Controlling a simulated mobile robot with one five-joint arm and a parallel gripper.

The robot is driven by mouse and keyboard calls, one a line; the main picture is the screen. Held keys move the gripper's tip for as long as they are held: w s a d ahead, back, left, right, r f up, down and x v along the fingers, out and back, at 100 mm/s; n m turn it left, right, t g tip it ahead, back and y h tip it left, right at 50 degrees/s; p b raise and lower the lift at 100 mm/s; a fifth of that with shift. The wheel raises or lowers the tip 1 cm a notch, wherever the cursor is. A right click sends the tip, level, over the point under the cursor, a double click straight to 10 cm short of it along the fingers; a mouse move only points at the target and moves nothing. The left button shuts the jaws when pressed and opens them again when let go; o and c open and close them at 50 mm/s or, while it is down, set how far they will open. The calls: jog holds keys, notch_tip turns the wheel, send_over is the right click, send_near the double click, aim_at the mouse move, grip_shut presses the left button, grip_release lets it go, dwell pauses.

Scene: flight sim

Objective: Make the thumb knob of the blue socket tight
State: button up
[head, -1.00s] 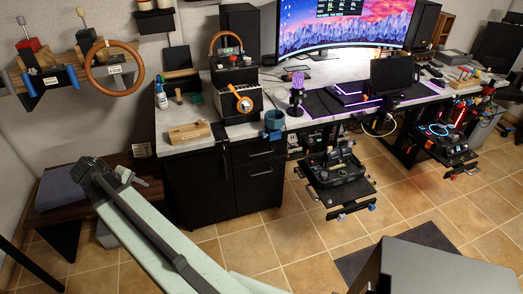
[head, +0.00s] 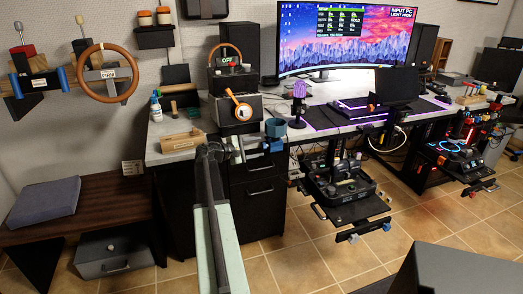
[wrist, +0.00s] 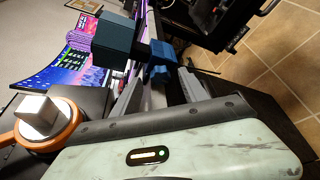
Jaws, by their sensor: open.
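The blue socket (head: 276,127) is a dark teal-blue cup-like block at the front edge of the desk. A blue thumb knob (head: 274,145) shows just below it. In the wrist view the socket (wrist: 115,36) is at the upper left, with the lobed blue thumb knob (wrist: 160,66) on a short dark stem. My gripper (head: 240,150) is just left of the knob in the head view. In the wrist view my gripper (wrist: 164,78) is open, its fingers pointing at the knob, which shows in the gap between them. I cannot tell whether they touch it.
A black box with an orange ring (head: 240,108) stands on the desk left of the socket. A wooden block (head: 181,141) lies further left. Black cabinet drawers (head: 258,190) are under the desk edge. A hanging tray (head: 345,195) is to the right. Tiled floor is open in front.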

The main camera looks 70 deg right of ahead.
jog(key=shift+x, duration=1.25)
grip_shut()
jog(key=shift+f+b, duration=0.15)
jog(key=shift+b, duration=0.25)
jog(key=shift+a+f+m+g+h+b, duration=0.1)
jog(key=shift+m+h+b, duration=0.5)
jog(key=shift+m+b, duration=0.65)
jog(key=shift+d+f+m+g+h+b, duration=0.1)
jog(key=shift+m+h+b, duration=0.5)
jog(key=shift+m+b, duration=0.65)
jog(key=shift+a+f+m+g+h+b, duration=0.1)
jog(key=shift+m+h+b, duration=0.5)
jog(key=shift+m+b, duration=0.65)
jog(key=shift+r+m, duration=0.1)
jog(key=shift+m, duration=0.25)
